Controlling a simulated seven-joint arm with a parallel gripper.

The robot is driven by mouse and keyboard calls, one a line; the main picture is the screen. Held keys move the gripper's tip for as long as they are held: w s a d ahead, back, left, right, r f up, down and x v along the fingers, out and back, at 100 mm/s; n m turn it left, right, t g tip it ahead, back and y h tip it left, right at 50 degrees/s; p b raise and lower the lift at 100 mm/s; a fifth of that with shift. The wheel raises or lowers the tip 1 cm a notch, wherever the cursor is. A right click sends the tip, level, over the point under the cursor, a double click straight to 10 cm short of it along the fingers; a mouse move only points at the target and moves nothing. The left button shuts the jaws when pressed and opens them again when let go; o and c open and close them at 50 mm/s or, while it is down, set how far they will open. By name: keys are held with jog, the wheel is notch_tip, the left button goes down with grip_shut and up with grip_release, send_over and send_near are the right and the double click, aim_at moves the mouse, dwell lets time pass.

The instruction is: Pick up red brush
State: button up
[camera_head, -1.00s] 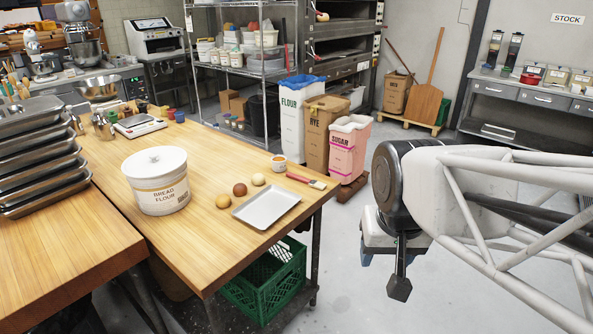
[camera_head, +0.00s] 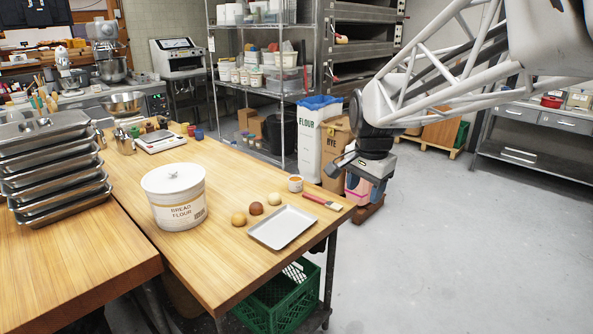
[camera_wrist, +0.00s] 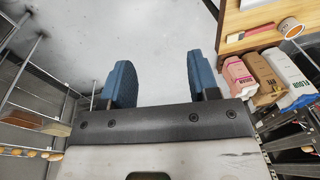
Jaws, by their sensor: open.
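The red brush (camera_head: 314,199) lies on the wooden table (camera_head: 235,262) near its right edge, its pale bristles pointing right. It also shows at the upper right of the wrist view (camera_wrist: 262,29). My gripper (camera_head: 362,180) is above and to the right of the brush in the head view, apart from it. In the wrist view my gripper (camera_wrist: 162,78) has its two blue fingers spread wide, with only floor between them. It is open and empty.
A bread flour tub (camera_head: 174,196) stands farther left. Floor to the right is clear.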

jog(key=w+a+f+m, duration=0.15)
jog(key=w+m, duration=0.25)
jog(key=w, duration=0.9)
jog(key=m+g, duration=0.2)
jog(key=m, duration=1)
send_over(318, 198)
jog(key=f, duration=1.9)
jog(key=shift+s+d+f, duration=0.2)
jog(key=shift+f, duration=0.15)
jog(key=shift+w+f, duration=0.25)
jog(key=shift+f, duration=1.3)
jog(key=shift+s+a+f, duration=0.1)
jog(key=shift+f, duration=2.5)
